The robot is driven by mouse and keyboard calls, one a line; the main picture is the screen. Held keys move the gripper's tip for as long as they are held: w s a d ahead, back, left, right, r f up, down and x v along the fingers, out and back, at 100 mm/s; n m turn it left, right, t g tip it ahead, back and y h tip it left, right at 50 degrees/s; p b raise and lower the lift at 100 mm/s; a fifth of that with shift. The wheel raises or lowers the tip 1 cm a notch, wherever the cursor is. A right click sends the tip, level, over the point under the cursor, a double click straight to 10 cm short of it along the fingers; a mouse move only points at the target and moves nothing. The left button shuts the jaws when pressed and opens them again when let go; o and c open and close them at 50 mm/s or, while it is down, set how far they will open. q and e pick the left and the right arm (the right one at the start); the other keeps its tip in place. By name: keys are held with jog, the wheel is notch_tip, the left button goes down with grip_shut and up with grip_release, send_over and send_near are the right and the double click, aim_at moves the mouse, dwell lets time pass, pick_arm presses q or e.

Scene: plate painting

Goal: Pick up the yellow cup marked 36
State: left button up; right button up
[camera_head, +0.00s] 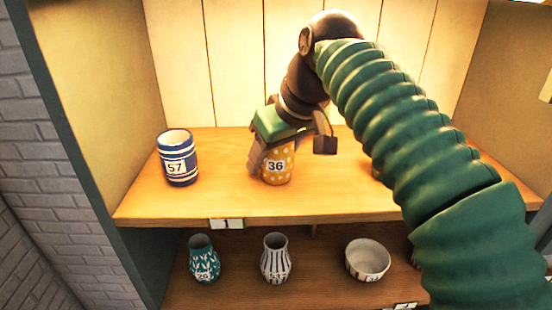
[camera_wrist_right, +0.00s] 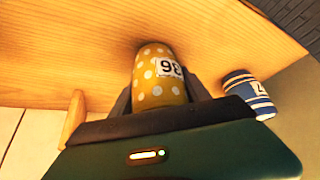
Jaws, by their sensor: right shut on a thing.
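The yellow cup marked 36 (camera_head: 278,167), with white dots, stands upright on the upper shelf in the head view. My right gripper (camera_head: 272,158) comes down on it from above and behind, and its jaws are shut on the cup. In the right wrist view the cup (camera_wrist_right: 160,82) sits between the two fingers of the gripper (camera_wrist_right: 162,98), its number tag showing upside down. The cup's base appears to be at the shelf surface; I cannot tell whether it is lifted. My left gripper is not in view.
A blue-and-white striped cup marked 57 (camera_head: 178,160) stands left on the upper shelf (camera_head: 225,195). Below are a teal vase (camera_head: 204,262), a striped vase (camera_head: 276,262) and a white bowl (camera_head: 367,262). My right arm hides the shelf's right part.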

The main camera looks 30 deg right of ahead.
jog(key=shift+a, duration=0.1)
jog(key=c, duration=0.3)
jog(key=shift+r, duration=0.1)
